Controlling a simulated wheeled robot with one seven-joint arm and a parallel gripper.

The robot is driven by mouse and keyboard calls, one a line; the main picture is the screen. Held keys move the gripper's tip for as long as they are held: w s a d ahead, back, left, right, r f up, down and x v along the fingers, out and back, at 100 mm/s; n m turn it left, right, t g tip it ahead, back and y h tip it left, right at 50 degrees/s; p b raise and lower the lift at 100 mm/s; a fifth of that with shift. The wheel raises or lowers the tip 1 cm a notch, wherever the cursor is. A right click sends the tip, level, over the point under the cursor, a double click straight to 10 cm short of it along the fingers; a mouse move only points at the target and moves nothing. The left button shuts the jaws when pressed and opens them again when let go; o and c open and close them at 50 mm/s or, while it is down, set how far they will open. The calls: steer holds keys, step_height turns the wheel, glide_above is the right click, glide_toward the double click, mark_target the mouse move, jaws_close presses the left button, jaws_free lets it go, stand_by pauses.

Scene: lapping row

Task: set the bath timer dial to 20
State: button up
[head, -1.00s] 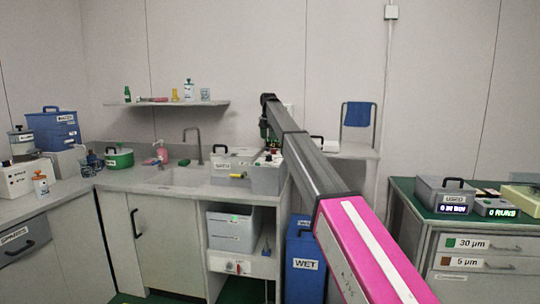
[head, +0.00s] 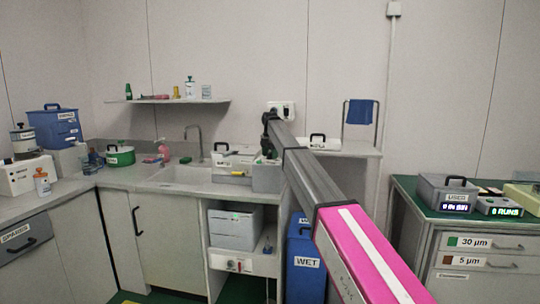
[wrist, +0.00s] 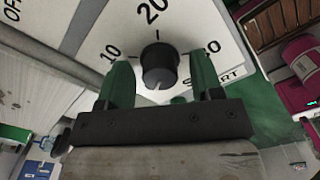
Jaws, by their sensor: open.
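In the wrist view, the black round timer knob (wrist: 158,66) sits on a white dial face (wrist: 185,40). The face is marked OFF, 10, 20 and 30, with a START label at the lower right. A tick mark lies between the knob and the 20. A pale mark shows at the knob's near edge; I cannot tell for sure which number the knob points to. My gripper (wrist: 163,75) has its two green fingers apart, one on each side of the knob, with visible gaps. In the head view my arm reaches toward the back counter, and I cannot make out the fingers.
In the head view, a sink counter (head: 130,177) with boxes and bottles runs along the back and left. A blue WET bin (head: 303,262) stands below my arm. A green-topped bench (head: 410,188) with drawers is at the right.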

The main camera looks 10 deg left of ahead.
steer(key=c, duration=0.9)
